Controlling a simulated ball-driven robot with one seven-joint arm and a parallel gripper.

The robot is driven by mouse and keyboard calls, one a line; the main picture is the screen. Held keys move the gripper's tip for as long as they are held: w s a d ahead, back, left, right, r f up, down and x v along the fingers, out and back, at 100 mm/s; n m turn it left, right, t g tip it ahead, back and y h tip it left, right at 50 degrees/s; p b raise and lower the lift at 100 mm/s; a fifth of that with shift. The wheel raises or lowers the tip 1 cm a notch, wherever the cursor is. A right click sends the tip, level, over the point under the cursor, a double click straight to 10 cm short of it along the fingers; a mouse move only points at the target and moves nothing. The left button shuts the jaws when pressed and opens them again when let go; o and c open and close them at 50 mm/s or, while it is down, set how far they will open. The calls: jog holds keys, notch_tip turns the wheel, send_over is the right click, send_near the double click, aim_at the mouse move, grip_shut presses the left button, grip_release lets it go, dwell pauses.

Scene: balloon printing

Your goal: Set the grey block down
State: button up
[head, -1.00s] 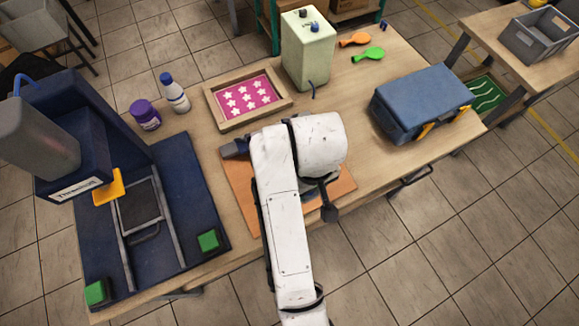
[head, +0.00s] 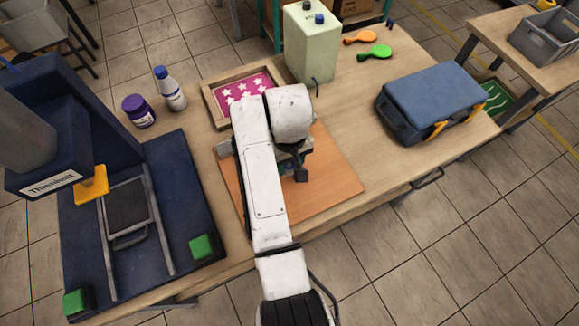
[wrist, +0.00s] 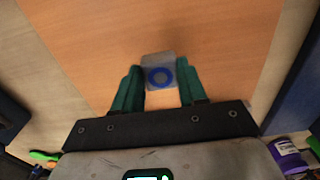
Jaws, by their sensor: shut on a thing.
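The grey block (wrist: 148,61), with a blue ring on its face, sits between the teal fingers of my gripper (wrist: 159,78) in the wrist view. The fingers are shut on it from both sides. Behind it lies the orange board (wrist: 215,40); whether the block touches it I cannot tell. In the head view the orange board (head: 330,180) lies on the wooden table, partly under my white arm.
A blue press (head: 185,190) with green buttons stands at left. A framed pink star screen (head: 245,85) and a pale canister (head: 312,45) are behind the board. A blue case (head: 430,95) stands at right. The board's right part is clear.

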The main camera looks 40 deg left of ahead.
aim_at(290, 166)
jog(key=shift+f, duration=1.4)
jog(key=shift+d+f, duration=0.1)
jog(key=shift+f, duration=0.05)
jog(key=o, duration=0.9)
notch_tip(290, 166, up, 12)
jog(key=shift+r, duration=0.15)
